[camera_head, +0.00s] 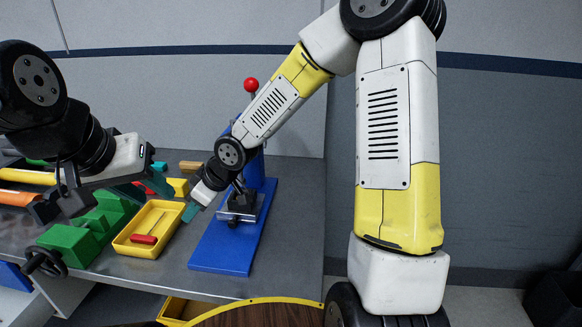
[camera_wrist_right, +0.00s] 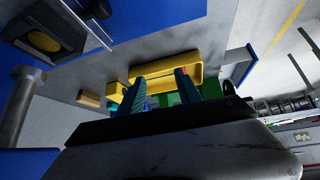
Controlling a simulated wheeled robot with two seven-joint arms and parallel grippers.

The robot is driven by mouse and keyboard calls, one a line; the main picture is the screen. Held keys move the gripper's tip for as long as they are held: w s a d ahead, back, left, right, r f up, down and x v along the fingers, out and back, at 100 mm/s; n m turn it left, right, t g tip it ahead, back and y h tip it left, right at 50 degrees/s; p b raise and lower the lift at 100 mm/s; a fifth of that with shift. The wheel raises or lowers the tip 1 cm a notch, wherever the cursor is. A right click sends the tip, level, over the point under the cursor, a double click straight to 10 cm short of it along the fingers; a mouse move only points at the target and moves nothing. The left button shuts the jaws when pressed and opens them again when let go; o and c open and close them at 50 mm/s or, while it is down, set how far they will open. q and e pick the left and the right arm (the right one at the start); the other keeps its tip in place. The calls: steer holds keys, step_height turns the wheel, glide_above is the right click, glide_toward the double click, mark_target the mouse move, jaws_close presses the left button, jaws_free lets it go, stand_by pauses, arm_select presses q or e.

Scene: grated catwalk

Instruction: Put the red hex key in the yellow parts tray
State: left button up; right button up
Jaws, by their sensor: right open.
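The red hex key (camera_head: 143,239) has a red handle and a thin shaft. It lies inside the yellow parts tray (camera_head: 128,250), handle toward the front. The tray sits on the grey bench between a green vise and a blue press; its yellow side also shows in the right wrist view (camera_wrist_right: 165,67). My right gripper (camera_head: 190,212) is open and empty just above and right of the tray; its two teal fingers stand apart in the right wrist view (camera_wrist_right: 162,88). My left gripper (camera_head: 128,192) hangs behind the tray and vise; its jaw opening is not clear.
A green vise (camera_head: 85,232) stands left of the tray. A blue press (camera_head: 222,250) with a red-knobbed lever (camera_head: 251,86) stands right, close to my right gripper. Orange and yellow-handled tools (camera_head: 18,197) lie far left. Small coloured blocks (camera_head: 190,166) lie behind.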

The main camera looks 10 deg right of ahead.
steer(key=s+d+r+m+t+h, duration=0.1)
steer(key=s+d+r+m+h, duration=0.15)
steer(key=d+r, duration=0.45)
steer(key=s+d+r+m+t+h, duration=0.1)
steer(key=d+r+m+h, duration=0.15)
steer(key=d, duration=0.75)
steer(key=s+d+r+m, duration=0.3)
steer(key=s+d+r, duration=0.1)
steer(key=s, duration=0.3)
steer(key=s+d+r+m, duration=0.4)
steer(key=s, duration=0.3)
steer(key=shift+d+r+y, duration=0.25)
steer(key=shift+d+y, duration=0.15)
steer(key=shift+c, duration=0.5)
